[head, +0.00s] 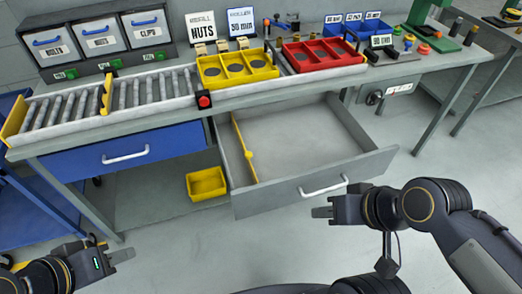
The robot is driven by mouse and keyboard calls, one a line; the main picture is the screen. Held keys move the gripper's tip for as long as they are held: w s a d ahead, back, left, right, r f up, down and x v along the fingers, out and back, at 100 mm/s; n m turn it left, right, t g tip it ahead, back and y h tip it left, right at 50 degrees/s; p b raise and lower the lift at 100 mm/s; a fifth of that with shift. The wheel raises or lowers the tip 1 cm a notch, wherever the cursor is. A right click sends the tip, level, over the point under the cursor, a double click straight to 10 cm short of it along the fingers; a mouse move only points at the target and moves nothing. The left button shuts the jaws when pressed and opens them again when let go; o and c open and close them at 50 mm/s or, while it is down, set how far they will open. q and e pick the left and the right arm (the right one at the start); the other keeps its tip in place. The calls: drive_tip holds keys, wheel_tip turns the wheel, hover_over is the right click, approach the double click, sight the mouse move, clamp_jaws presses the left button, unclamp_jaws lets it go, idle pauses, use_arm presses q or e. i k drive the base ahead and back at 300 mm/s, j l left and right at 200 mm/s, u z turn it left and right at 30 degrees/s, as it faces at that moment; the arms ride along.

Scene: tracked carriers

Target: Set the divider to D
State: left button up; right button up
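A yellow divider (244,147) with a small round knob stands in the open grey drawer (325,185), close to the drawer's left wall. I see no letter marks in the drawer at this size. My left gripper (122,256) is at the lower left, above the floor and well apart from the drawer. My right gripper (320,212) is just in front of the drawer's front panel, below its handle (324,187), with nothing visible in it.
The drawer is empty apart from the divider. A blue drawer (126,154) beside it is shut. A yellow bin (206,184) sits below the bench. On top are a roller track (135,92), a yellow tray (238,82), and a red tray (345,62).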

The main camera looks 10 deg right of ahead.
sight(247, 155)
drive_tip(key=i+j, duration=0.65)
drive_tip(key=i, duration=0.05)
